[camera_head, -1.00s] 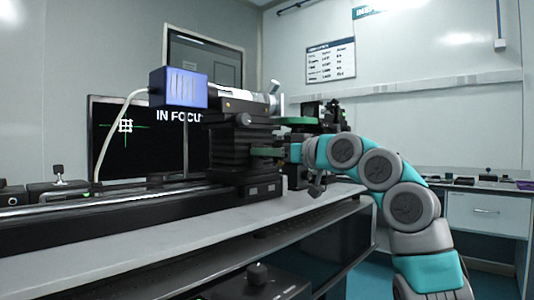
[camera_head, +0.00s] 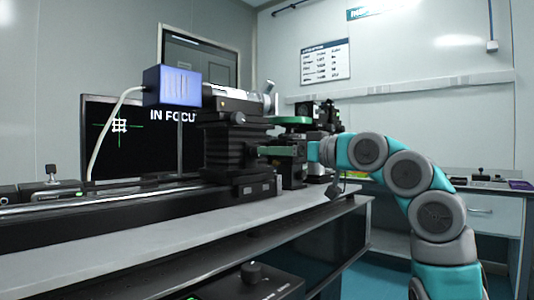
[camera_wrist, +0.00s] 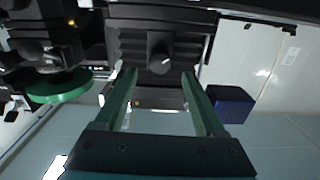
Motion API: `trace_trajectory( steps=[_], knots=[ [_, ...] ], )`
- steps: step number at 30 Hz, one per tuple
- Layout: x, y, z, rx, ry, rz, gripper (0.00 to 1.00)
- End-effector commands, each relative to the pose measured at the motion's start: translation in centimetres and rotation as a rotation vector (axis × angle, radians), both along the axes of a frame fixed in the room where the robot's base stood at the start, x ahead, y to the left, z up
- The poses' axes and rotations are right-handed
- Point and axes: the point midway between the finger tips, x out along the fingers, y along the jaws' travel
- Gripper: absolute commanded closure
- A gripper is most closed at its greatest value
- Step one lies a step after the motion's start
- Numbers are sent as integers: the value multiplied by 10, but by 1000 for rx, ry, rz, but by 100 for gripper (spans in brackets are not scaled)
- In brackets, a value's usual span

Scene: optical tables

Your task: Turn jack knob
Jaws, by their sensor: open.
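The black ribbed jack (camera_head: 226,148) stands on the rail of the optical table in the head view. In the wrist view its dark ribbed body (camera_wrist: 125,45) fills the top middle, with a round black knob (camera_wrist: 160,58) on its near face. My gripper (camera_head: 262,151) reaches in from the right at the jack's side. In the wrist view its two green fingers (camera_wrist: 158,74) are spread wide with nothing between them. The knob appears beyond the fingertips, roughly centred between them; I cannot tell the exact gap. In the head view the fingers' contact with the jack is unclear.
A green disc (camera_head: 291,120) is close to the right. A monitor (camera_head: 105,140) reading "IN FOCUS" is behind. The table's front strip (camera_head: 150,232) is clear.

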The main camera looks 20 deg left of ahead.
Motion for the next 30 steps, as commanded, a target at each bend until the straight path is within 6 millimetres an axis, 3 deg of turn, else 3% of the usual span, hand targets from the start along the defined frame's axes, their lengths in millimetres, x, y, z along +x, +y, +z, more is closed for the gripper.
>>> trace_trajectory(
  steps=[6, 22, 26, 30],
  knots=[
    [-6, -21, -1, -1, 3, -2, 28],
    [-6, -23, -1, -2, 8, -4, 28],
    [7, -24, 3, -12, 49, -37, 28],
    [37, -30, 4, -34, 144, -117, 28]
  ],
)
